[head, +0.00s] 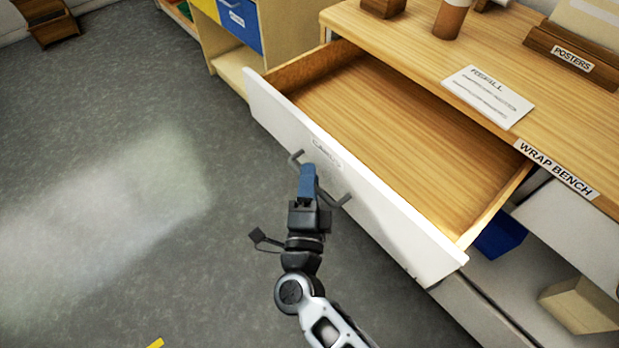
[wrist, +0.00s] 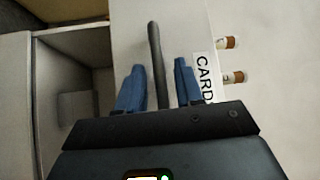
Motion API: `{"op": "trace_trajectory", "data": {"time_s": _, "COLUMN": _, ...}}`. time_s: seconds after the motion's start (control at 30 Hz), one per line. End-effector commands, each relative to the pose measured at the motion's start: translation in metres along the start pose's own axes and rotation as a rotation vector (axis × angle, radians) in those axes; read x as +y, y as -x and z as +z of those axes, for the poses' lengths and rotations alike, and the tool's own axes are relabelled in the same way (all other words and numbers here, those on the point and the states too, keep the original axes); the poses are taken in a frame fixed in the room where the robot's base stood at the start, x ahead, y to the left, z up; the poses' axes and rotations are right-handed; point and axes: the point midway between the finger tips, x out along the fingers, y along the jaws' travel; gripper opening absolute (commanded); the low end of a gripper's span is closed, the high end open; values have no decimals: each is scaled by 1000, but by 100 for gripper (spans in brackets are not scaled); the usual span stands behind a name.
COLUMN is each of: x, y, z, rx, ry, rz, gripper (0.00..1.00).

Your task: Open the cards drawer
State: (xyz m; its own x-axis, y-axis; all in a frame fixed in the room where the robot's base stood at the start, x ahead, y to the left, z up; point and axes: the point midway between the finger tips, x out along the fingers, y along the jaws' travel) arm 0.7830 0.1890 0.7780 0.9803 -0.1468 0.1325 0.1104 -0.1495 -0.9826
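The cards drawer (head: 400,232) is pulled far out of the wrap bench, with its white front towards me and its wooden inside empty. Its label reads "CARD" in the wrist view (wrist: 205,76); the end is cut off there. My gripper (head: 307,178) is at the middle of the drawer front, over its grey bar handle (head: 343,201). In the wrist view, the blue fingers (wrist: 159,84) stand apart on either side of the handle (wrist: 155,45), with a gap showing on each side. The gripper is open and holds nothing.
The bench top (head: 420,50) carries a "REFILL" card (head: 487,97), a "POSTERS" holder (head: 570,58) and a brown-and-white cup (head: 451,18). Below are a blue bin (head: 500,238) and a beige box (head: 580,305). A shelf with a blue drawer (head: 240,20) stands behind.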

Motion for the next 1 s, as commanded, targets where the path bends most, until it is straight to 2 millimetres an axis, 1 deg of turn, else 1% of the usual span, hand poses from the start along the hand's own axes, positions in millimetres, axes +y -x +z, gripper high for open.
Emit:
{"op": "trace_trajectory", "data": {"time_s": 0.3, "x": 2, "y": 49, "z": 0, "rx": -1, "ry": 0, "rz": 2, "gripper": 36}}
{"op": "trace_trajectory", "data": {"time_s": 0.4, "x": 2, "y": 62, "z": 0, "rx": -2, "ry": 0, "rz": 2, "gripper": 36}}
{"op": "trace_trajectory", "data": {"time_s": 0.5, "x": 1, "y": 70, "z": 0, "rx": 0, "ry": 0, "rz": 1, "gripper": 36}}
{"op": "trace_trajectory", "data": {"time_s": 0.63, "x": 1, "y": 75, "z": 0, "rx": 0, "ry": 0, "rz": 1, "gripper": 36}}
{"op": "trace_trajectory", "data": {"time_s": 1.0, "x": 1, "y": 74, "z": 0, "rx": -1, "ry": 0, "rz": 1, "gripper": 36}}
